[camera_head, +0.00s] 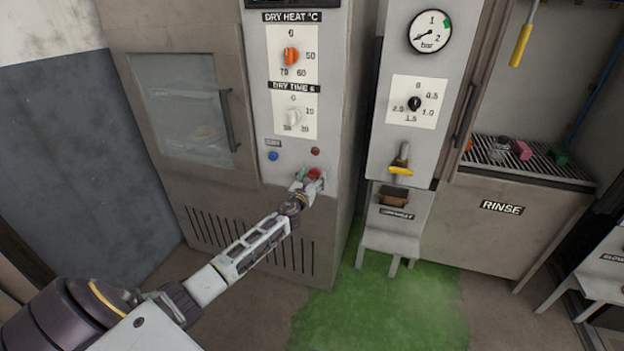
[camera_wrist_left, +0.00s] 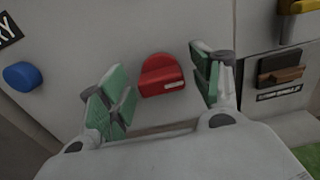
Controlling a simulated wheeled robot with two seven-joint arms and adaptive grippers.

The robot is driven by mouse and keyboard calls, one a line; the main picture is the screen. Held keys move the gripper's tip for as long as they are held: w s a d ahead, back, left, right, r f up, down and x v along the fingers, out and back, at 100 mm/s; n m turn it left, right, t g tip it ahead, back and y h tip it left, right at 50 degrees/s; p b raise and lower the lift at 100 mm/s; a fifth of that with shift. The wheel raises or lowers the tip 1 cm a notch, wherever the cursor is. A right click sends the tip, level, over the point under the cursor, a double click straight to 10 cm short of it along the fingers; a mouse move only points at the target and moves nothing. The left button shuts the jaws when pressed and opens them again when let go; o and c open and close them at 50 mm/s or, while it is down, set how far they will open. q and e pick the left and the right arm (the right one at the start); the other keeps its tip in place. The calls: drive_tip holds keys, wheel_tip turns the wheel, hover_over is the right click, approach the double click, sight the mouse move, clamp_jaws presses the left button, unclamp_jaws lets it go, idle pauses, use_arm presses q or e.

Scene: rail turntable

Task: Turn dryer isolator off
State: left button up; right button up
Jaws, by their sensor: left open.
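The dryer isolator is a red rotary knob (camera_wrist_left: 162,75) with a pale mark on its handle, on the grey dryer panel (camera_head: 280,185). It also shows in the head view (camera_head: 313,174), partly covered by my gripper. My left gripper (camera_wrist_left: 160,88) is open, with its green-padded fingers on either side of the red knob. A gap shows between each finger and the knob in the wrist view. The left gripper also shows in the head view (camera_head: 308,180), in front of the lower panel. My right gripper is not in view.
A blue button (camera_head: 273,156) and a small dark red lamp (camera_head: 315,151) sit just above the knob. The orange heat dial (camera_head: 291,56) and white time dial (camera_head: 293,117) are higher. A yellow-handled valve (camera_head: 401,169) is on the neighbouring panel at right.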

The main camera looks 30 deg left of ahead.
use_arm(q)
drive_tip(key=shift+c, duration=0.3)
drive_tip(key=c, duration=1)
drive_tip(key=shift+o, duration=0.2)
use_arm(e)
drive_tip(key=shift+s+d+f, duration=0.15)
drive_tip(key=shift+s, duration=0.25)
